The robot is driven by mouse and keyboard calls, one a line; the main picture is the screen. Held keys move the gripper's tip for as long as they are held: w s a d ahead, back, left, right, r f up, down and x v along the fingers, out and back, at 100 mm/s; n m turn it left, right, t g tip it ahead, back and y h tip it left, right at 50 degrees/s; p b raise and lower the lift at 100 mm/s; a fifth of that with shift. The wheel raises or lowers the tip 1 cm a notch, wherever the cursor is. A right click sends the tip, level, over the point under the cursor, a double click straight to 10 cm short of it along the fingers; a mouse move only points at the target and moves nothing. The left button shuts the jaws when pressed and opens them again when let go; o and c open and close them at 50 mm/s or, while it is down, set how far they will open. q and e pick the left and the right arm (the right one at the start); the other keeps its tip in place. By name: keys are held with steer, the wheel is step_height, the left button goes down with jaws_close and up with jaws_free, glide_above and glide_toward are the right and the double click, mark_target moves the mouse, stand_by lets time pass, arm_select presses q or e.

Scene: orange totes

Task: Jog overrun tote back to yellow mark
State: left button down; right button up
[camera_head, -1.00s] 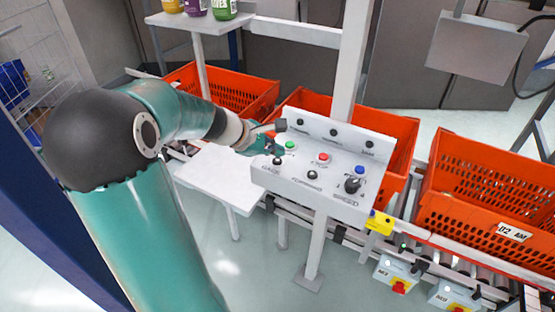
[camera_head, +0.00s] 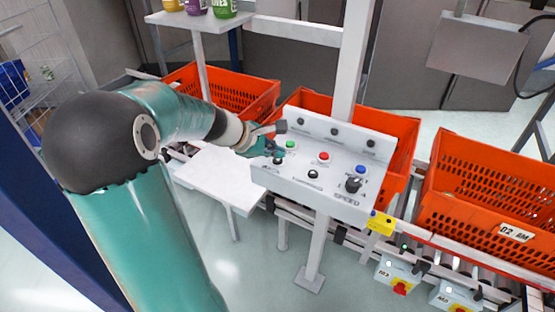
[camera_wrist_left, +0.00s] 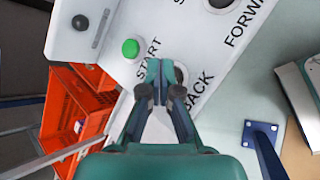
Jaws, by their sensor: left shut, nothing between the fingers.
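My left gripper (camera_head: 276,152) is shut and empty, at the left end of the white control panel (camera_head: 315,188). In the left wrist view its fingertips (camera_wrist_left: 161,70) are over the black button by the BACK label, hiding most of it; I cannot tell whether they touch it. The green START button (camera_wrist_left: 131,48) is beside them. An orange tote (camera_head: 485,195) with a white label stands on the conveyor at right. A second tote (camera_head: 402,130) is behind the panel, partly hidden, and a third (camera_head: 235,88) is at left. My right gripper is out of view.
The panel also has a red button (camera_head: 323,155), a blue button (camera_head: 361,169) and a black speed knob (camera_head: 353,184). A yellow block (camera_head: 381,223) is on the conveyor's front rail. A white shelf (camera_head: 220,178) lies below my left forearm. A white post (camera_head: 354,60) rises behind the panel.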

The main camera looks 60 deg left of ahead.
mark_target(276, 161)
arm_select(q)
steer(key=shift+f+b, duration=0.5)
stand_by(0.4)
steer(key=shift+r, duration=0.15)
steer(key=shift+r+p, duration=0.75)
steer(key=shift+p, duration=0.05)
step_height(276, 161, up, 5)
steer(key=p, duration=0.4)
steer(key=shift+p, duration=0.3)
stand_by(0.7)
